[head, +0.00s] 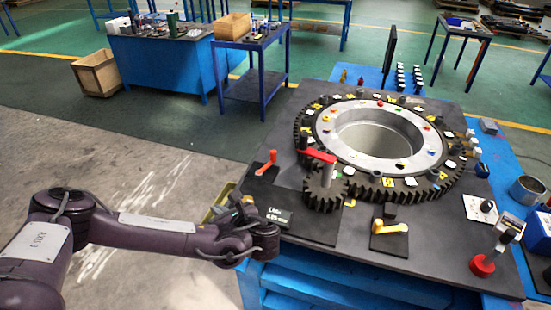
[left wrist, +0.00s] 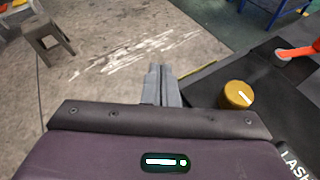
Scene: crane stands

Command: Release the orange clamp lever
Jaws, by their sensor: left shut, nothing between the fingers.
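The orange clamp lever (head: 267,161) stands tilted on a dark plate at the left side of the table. It also shows at the right edge of the left wrist view (left wrist: 297,51), partly cut off by the frame. My left gripper (head: 238,210) is at the table's left edge, below and left of the lever and apart from it. In the left wrist view its fingers (left wrist: 161,84) are closed together with nothing between them. A yellow knob (left wrist: 236,95) is to the right of the fingers. My right gripper is not in view.
A small gear (head: 325,188) with a red handle (head: 318,156) above it meshes with the large ring gear (head: 392,190). A yellow lever (head: 390,228) and a red-based device (head: 482,265) are farther right. Open floor lies left of the table.

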